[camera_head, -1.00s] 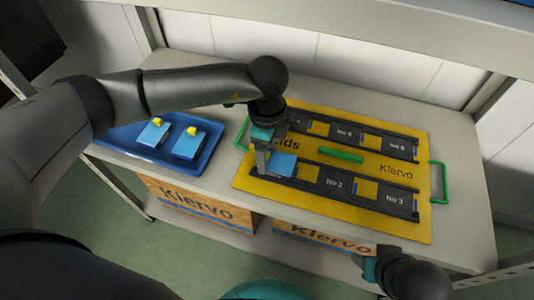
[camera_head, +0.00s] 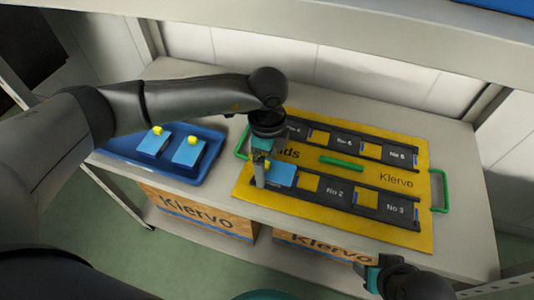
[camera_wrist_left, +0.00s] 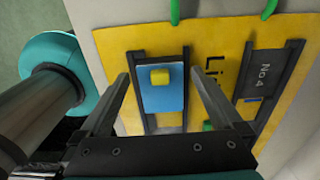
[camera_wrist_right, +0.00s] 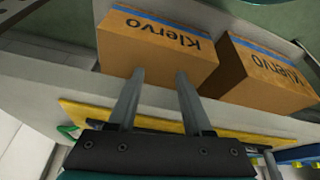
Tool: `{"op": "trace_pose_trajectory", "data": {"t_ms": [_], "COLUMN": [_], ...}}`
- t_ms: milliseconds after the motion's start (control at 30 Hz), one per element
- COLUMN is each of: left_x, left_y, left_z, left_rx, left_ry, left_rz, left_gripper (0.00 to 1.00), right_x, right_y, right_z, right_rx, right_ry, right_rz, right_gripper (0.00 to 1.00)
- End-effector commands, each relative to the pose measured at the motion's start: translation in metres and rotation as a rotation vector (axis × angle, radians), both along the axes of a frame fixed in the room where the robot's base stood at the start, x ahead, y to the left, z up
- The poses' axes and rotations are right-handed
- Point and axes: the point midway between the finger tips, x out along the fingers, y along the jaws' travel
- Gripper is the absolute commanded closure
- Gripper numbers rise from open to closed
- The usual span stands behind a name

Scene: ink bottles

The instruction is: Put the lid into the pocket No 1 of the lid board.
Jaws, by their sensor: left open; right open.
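The lid (camera_head: 281,176) is a blue square with a yellow knob. It lies at the left end of the front dark rail on the yellow lid board (camera_head: 330,219), left of the No 2 label. In the left wrist view the lid (camera_wrist_left: 162,97) sits between the rail's side walls, its yellow knob facing up. My left gripper (camera_head: 262,178) is open above the lid, its fingers apart on either side and clear of the knob. Any No 1 label is hidden from view. My right gripper (camera_wrist_right: 158,78) is open and empty in front of the shelf, facing the cardboard boxes.
A blue tray (camera_head: 190,178) with two more blue lids (camera_head: 188,152) stands left of the board. Green handles (camera_head: 439,190) rise at the board's ends. Cardboard boxes (camera_head: 200,214) stand on the lower shelf. The shelf top right of the board is free.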

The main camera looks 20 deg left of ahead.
Motion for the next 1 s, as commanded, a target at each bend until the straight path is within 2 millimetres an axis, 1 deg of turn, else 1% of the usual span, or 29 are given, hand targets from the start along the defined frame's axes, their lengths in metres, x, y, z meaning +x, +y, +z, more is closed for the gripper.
{"op": "trace_pose_trajectory", "data": {"t_ms": [67,100,400,600,800,1000], "left_x": [0.0,0.0,0.001,0.0,0.0,0.0], "left_y": [0.0,0.0,0.0,0.0,0.0,0.0], "left_z": [0.006,0.009,0.046,0.066,0.075,0.076], "left_rx": [0.0,0.0,0.0,-0.001,0.0,0.001], "left_ry": [0.0,0.0,-0.003,-0.001,0.0,0.0], "left_rz": [0.0,0.001,0.0,0.0,0.0,0.0], "left_gripper": [0.0,0.0,0.0,0.0,0.0,0.0], "right_x": [0.0,0.0,-0.006,-0.011,-0.015,-0.016], "right_y": [0.0,0.0,0.0,-0.001,-0.002,-0.002], "right_z": [-0.001,-0.008,-0.042,-0.061,-0.07,-0.073], "right_rx": [0.0,-0.001,-0.008,-0.012,-0.013,-0.014], "right_ry": [0.004,0.014,0.066,0.09,0.103,0.105], "right_rz": [0.0,0.002,0.004,0.004,0.004,0.004], "right_gripper": [0.5,0.5,0.5,0.5,0.5,0.5]}}
